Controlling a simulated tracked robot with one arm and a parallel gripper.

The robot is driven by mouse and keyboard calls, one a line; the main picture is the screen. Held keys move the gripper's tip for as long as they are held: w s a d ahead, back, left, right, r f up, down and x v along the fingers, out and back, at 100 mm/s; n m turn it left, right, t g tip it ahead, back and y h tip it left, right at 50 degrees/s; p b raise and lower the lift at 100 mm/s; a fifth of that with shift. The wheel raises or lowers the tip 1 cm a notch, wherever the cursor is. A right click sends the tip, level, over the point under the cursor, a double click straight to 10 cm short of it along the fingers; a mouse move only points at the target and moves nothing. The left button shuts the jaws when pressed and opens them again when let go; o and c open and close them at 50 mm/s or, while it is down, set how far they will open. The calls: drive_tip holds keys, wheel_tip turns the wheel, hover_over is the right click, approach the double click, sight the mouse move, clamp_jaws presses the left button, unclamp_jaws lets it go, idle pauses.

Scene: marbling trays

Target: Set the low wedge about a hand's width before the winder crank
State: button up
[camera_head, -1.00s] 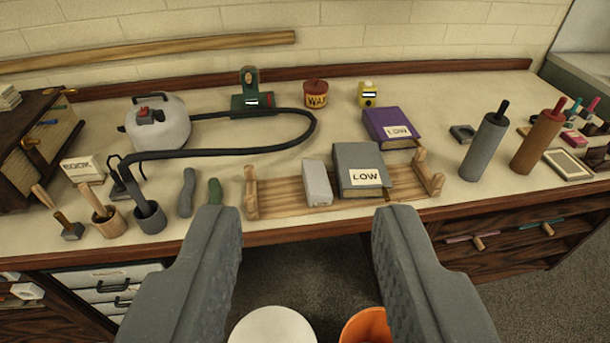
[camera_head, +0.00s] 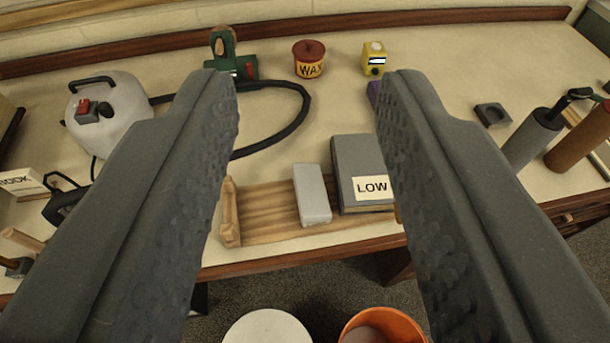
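A grey block with a white LOW label (camera_head: 355,155) lies on the wooden rack at the front of the bench. A purple block (camera_head: 374,92), labelled LOW in the earlier view, is almost hidden behind my right finger. I cannot tell for sure which one is the low wedge. A green device with an upright arm (camera_head: 232,66) stands at the back left; whether it carries the winder crank is unclear. My gripper (camera_head: 311,78) is open and empty, its fingers spread over the bench on both sides of these blocks.
A plain pale grey block (camera_head: 311,194) sits on the rack (camera_head: 262,208), left of the LOW block. A red WAX tin (camera_head: 309,60) and yellow device (camera_head: 374,60) stand behind. A white canister (camera_head: 108,112) with a black hose is left, rollers (camera_head: 533,138) right. Bare bench lies mid-back.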

drive_tip(key=shift+o, duration=0.3)
drive_tip(key=shift+d, duration=0.25)
drive_tip(key=o, duration=0.5)
drive_tip(key=shift+o, duration=1)
drive_tip(key=shift+w, duration=0.3)
drive_tip(key=n+g+p, duration=0.2)
drive_tip(key=g+p, duration=0.8)
drive_tip(key=g, duration=0.1)
hover_over(311, 188)
drive_tip(key=s, duration=0.4)
wheel_tip(311, 188, down, 40)
drive_tip(key=r, duration=0.1)
drive_tip(key=shift+y, duration=0.4)
drive_tip(key=x, duration=0.3)
drive_tip(key=b+x, duration=0.1)
drive_tip(key=x, duration=0.3)
drive_tip(key=shift+s+d+f, duration=0.15)
drive_tip(key=shift+d, duration=0.1)
drive_tip(key=shift+d+b+x, duration=0.2)
drive_tip(key=shift+b+x, duration=0.35)
drive_tip(key=shift+x, duration=2.55)
